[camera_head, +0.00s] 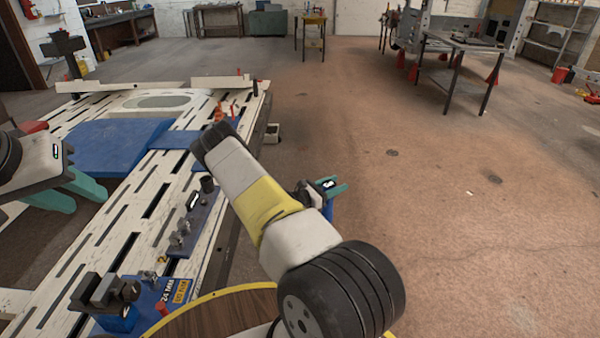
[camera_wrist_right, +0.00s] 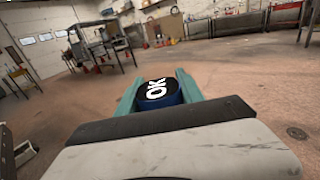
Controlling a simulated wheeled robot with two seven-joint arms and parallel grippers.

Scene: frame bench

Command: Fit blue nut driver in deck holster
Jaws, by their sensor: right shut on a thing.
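My right gripper (camera_head: 333,188) hangs over the floor, just right of the deck's edge. It is shut on a blue nut driver (camera_head: 329,208), mostly hidden by my arm in the head view. My left gripper (camera_head: 88,202) is open and empty, low over the left side of the white slotted deck (camera_head: 100,225). A dark strip on the deck carries a black cup (camera_head: 207,184) and metal knobs (camera_head: 180,236); I cannot tell which part is the holster.
A blue plate (camera_head: 115,145) lies on the deck. A clamp-like block (camera_head: 105,292) on a blue base labelled "24 mm" stands at the near end. A round wooden top with yellow rim (camera_head: 225,312) is below my right arm.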

